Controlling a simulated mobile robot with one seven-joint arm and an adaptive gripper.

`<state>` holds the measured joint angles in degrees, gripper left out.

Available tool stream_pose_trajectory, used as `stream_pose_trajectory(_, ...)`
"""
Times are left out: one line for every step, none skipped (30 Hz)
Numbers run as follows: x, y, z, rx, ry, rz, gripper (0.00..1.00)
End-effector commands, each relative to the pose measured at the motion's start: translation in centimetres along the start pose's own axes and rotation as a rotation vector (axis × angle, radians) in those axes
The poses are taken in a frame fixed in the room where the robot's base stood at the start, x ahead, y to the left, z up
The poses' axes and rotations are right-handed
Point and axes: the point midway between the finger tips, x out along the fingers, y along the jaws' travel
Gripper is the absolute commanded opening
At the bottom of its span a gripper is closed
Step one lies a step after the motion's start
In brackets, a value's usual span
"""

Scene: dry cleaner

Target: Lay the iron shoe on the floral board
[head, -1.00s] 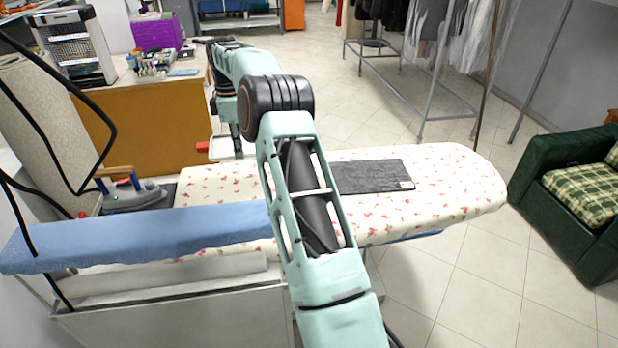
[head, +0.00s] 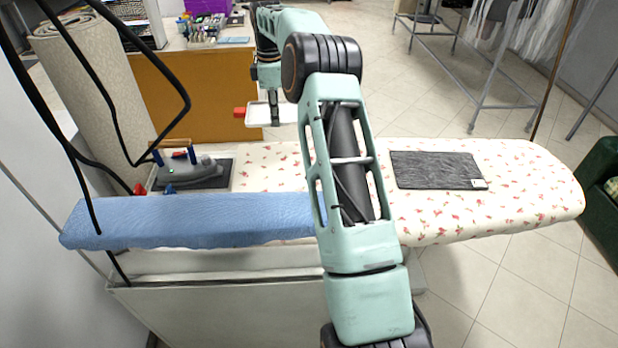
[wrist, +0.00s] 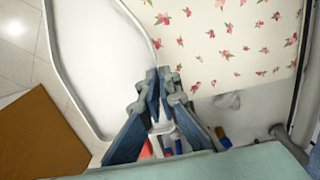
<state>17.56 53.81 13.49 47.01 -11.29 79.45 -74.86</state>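The iron shoe (head: 286,112) is a flat white plate with a raised grey rim and rounded corners. In the wrist view the shoe (wrist: 95,60) fills the upper left, beside the board's patterned cover. My gripper (head: 274,120) points down at it beyond the board's far edge. In the wrist view my gripper (wrist: 165,76) has its fingers nearly together at the shoe's edge and appears shut on it; the exact contact is hidden. The floral board (head: 530,190) is cream with red flowers. It also shows in the wrist view (wrist: 235,45).
A grey cloth (head: 437,171) lies on the board's right half. An iron (head: 190,172) rests on a dark pad at the left, near hanging black hoses. A blue padded arm (head: 190,222) runs along the near side. An orange-fronted desk (head: 190,95) stands behind.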

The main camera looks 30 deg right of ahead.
Motion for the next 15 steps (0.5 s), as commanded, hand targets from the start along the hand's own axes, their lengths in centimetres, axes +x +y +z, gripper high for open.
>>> stream_pose_trajectory(0.1, -0.4, 0.1, 0.0, 0.0, 0.0, 0.0)
stream_pose_trajectory(0.2, -0.7, 0.2, 0.0, 0.0, 0.0, 0.0)
stream_pose_trajectory(0.4, -1.1, 0.3, 0.0, 0.0, 0.0, 0.0)
stream_pose_trajectory(0.5, -1.4, 0.3, 0.0, 0.0, 0.0, 0.0)
stream_pose_trajectory(0.7, -1.7, 0.4, 0.0, 0.0, -0.001, 0.0)
stream_pose_trajectory(0.8, -2.1, 0.4, 0.0, 0.0, 0.0, 0.0)
stream_pose_trajectory(0.9, -2.4, 0.5, 0.0, 0.0, -0.001, 0.0)
stream_pose_trajectory(1.1, -2.7, 0.5, 0.0, 0.0, 0.0, 0.0)
stream_pose_trajectory(1.2, -3.2, 0.6, 0.0, 0.0, -0.001, 0.0)
stream_pose_trajectory(1.4, -3.5, 0.7, 0.0, 0.0, 0.0, 0.0)
stream_pose_trajectory(1.6, -3.9, 0.7, 0.001, 0.0, -0.001, 0.0)
stream_pose_trajectory(1.7, -4.3, 0.8, 0.001, 0.0, 0.0, 0.0)
stream_pose_trajectory(1.9, -4.7, 0.9, 0.001, -0.001, -0.001, 0.0)
stream_pose_trajectory(2.1, -5.1, 1.0, 0.001, 0.0, -0.001, 0.0)
stream_pose_trajectory(2.3, -5.6, 1.1, 0.0, -0.001, -0.001, 0.0)
